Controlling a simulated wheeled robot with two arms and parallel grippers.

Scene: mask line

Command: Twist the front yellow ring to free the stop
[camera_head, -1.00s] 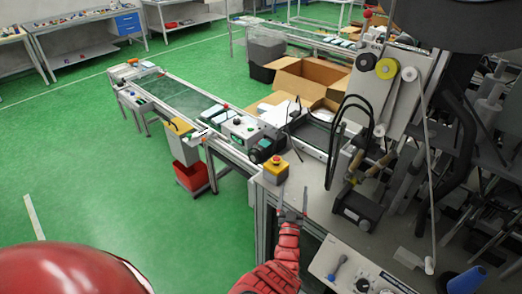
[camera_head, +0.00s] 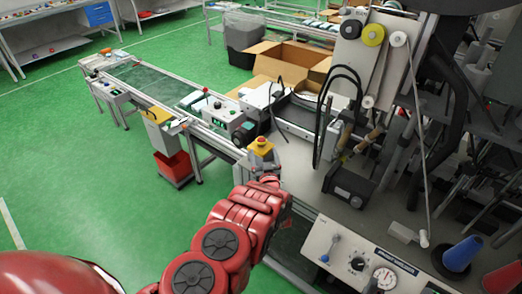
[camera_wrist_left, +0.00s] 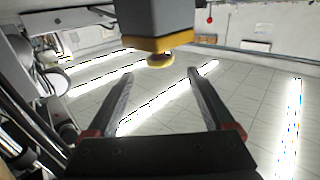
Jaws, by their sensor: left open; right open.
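The front stop box (camera_head: 261,158) stands on the near corner of the grey bench, with a yellow ring and an orange-red button (camera_head: 261,142) on top. In the left wrist view, which appears upside down, a grey and yellow box (camera_wrist_left: 160,25) carries a rounded yellow-orange knob (camera_wrist_left: 161,60). My left gripper (camera_head: 266,179) is just in front of the stop box in the head view. In the wrist view my left gripper (camera_wrist_left: 160,82) has its fingers spread, with the knob beyond and between the tips, and nothing held. My right gripper is not in view.
A control panel with knobs and a gauge (camera_head: 340,250) lies right of my left arm. A machine with rollers and black cables (camera_head: 372,55) stands on the bench. A white box with buttons (camera_head: 213,108) and a conveyor (camera_head: 145,78) lie farther left. Green floor is clear at left.

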